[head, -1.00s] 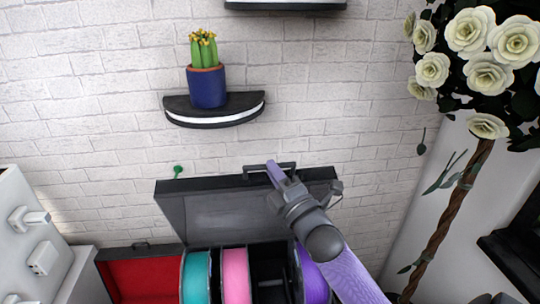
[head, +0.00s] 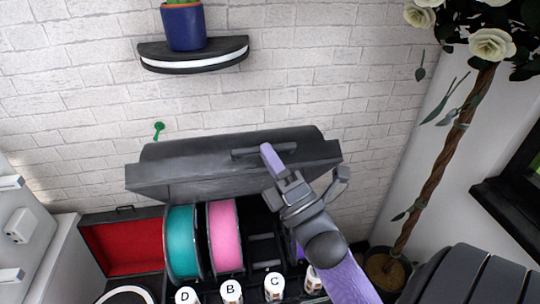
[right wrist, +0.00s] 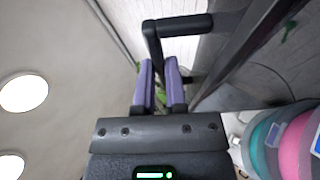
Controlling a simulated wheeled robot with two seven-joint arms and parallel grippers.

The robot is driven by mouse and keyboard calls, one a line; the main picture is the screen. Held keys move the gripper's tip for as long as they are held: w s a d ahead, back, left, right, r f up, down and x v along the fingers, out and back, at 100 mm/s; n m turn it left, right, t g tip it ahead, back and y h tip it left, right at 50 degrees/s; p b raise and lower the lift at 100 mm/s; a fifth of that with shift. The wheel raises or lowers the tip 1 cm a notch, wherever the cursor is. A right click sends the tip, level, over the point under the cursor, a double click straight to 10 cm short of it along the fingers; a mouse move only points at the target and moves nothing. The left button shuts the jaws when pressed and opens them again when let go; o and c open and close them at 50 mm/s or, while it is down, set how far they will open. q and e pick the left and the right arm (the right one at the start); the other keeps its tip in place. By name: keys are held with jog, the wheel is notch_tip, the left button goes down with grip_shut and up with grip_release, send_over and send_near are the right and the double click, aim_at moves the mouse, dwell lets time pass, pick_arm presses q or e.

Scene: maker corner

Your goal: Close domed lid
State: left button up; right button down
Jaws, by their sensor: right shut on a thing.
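The dark grey domed lid (head: 200,165) stands over the back of a dark case and is tilted partly down, its outer curved face showing in the head view. A bar handle (head: 250,153) sits on its front; it also shows large in the right wrist view (right wrist: 185,25). My right gripper (head: 272,160), with purple fingers, is shut on the handle; its fingers show in the right wrist view (right wrist: 160,85). Under the lid stand a teal spool (head: 182,243) and a pink spool (head: 224,238); a purple one is mostly hidden behind my arm. My left gripper is out of view.
A red-lined open panel (head: 122,245) is left of the spools. Several lettered white containers (head: 231,291) stand in front. A wall shelf (head: 193,55) with a blue pot (head: 183,27) is above the lid. A rose tree (head: 445,160) stands at right.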

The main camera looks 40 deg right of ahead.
jog(key=c, duration=0.7)
grip_release()
